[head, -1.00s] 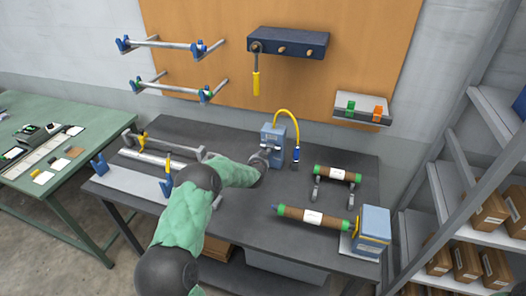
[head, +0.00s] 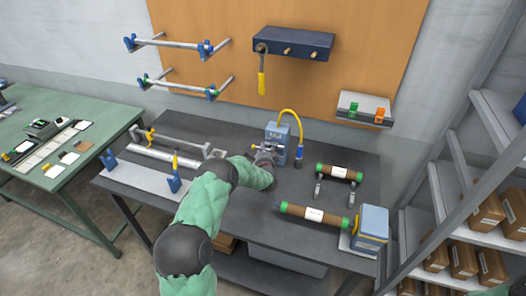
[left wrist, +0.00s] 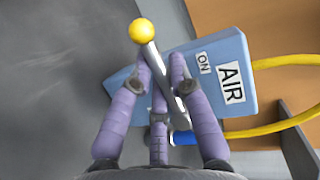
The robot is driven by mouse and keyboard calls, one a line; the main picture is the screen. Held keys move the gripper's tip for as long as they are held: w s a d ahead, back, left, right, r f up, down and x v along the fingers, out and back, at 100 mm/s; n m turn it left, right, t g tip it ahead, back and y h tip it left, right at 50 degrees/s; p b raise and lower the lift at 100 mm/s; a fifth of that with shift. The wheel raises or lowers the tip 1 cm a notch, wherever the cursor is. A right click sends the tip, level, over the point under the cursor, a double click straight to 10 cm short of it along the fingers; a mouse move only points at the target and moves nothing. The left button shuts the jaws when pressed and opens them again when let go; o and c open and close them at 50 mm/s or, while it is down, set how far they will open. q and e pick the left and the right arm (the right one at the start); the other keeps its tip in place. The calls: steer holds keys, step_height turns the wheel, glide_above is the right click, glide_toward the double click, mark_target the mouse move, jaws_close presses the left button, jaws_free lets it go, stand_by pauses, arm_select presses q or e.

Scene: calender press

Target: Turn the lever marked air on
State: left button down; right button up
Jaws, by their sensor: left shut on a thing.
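The air box (head: 284,133) is a light blue block standing at the back of the dark workbench. In the left wrist view the box (left wrist: 206,62) carries the labels AIR and ON. Its lever (left wrist: 157,68) is a grey metal rod with a yellow ball knob (left wrist: 144,31) at its end. My left gripper (left wrist: 162,72) is shut on the lever's rod, with its purple fingers on either side and the knob sticking out beyond them. In the head view my left gripper (head: 264,160) is at the front of the box and hides much of the lever. My right gripper is not in view.
A yellow hose (head: 291,112) arches from the box to a blue fitting (head: 299,153). Brown rolls with green ends (head: 314,215) lie to the right, near another blue block (head: 372,225). A metal rod rig (head: 160,158) lies to the left. A yellow-handled tool (head: 262,84) hangs above.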

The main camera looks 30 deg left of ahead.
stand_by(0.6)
arm_select(q)
steer(key=c, duration=1.4)
jaws_free()
steer(key=shift+r, duration=0.1)
steer(key=shift+s+d, duration=0.1)
steer(key=v, duration=1.1)
steer(key=shift+s+d, duration=0.25)
steer(key=shift+d, duration=0.1)
